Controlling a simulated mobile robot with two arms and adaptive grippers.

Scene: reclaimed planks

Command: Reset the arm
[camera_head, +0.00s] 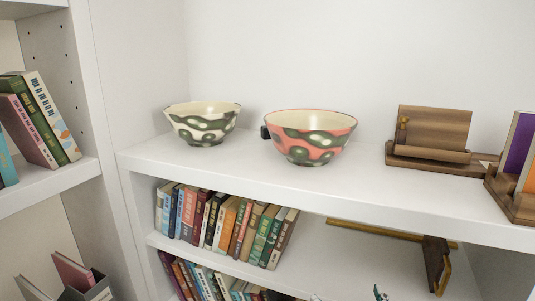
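Neither of my grippers nor my arms shows in the head view. A cream bowl with green patches (203,123) stands upright on the white upper shelf (340,192), left of centre. A red bowl with green and cream patches (309,140) stands upright to its right, apart from it. Both bowls look empty as far as I can see inside. A small black object (265,132) shows at the red bowl's left side, and I cannot tell what it is.
A wooden stand (433,135) is on the upper shelf at right, near another wooden holder (513,200) with colourful books. A row of books (225,222) fills the left of the shelf below. More books (40,120) lean in the left bookcase. The upper shelf's front strip is clear.

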